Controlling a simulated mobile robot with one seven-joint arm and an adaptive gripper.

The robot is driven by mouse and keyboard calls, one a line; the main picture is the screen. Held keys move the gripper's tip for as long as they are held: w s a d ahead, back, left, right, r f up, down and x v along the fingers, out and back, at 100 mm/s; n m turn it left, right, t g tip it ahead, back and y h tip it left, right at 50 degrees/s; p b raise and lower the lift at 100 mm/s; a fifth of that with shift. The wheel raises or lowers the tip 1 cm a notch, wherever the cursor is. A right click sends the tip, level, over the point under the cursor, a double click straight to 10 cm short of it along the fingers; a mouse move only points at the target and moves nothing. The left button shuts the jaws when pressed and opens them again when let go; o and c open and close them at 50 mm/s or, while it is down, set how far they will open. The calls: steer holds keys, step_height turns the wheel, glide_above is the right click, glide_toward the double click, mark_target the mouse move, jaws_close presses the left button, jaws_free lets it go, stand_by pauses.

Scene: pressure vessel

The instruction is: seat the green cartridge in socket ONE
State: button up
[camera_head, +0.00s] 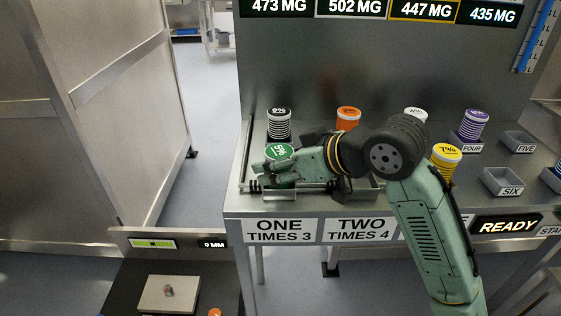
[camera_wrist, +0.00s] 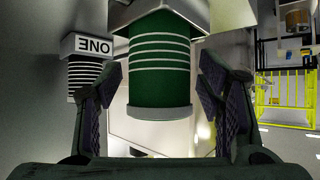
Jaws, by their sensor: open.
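The green cartridge (camera_head: 279,152) stands at the front left of the bench, above the sign ONE TIMES 3 (camera_head: 279,230). In the wrist view, which is upside down, the green cartridge (camera_wrist: 160,65) shows white rings and a pale cap. Its lower end meets a grey holder (camera_wrist: 185,12); I cannot tell how deep it sits. My gripper (camera_head: 272,173) is open around it. In the wrist view the fingers of my gripper (camera_wrist: 160,88) stand on both sides of the cartridge, with a gap at each side. My fingers partly hide its lower body in the head view.
A black ringed cartridge (camera_head: 279,124) stands behind; the wrist view shows a small ONE plate (camera_wrist: 88,45) beside it. Orange (camera_head: 348,117), white, purple (camera_head: 474,125) and yellow (camera_head: 446,156) cartridges stand to the right. Holders FIVE (camera_head: 520,142) and SIX (camera_head: 503,182) look empty. The display reads READY (camera_head: 507,226).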

steer(key=shift+r, duration=0.25)
steer(key=b+v, duration=0.2)
steer(key=v, duration=1)
steer(key=shift+f, duration=0.15)
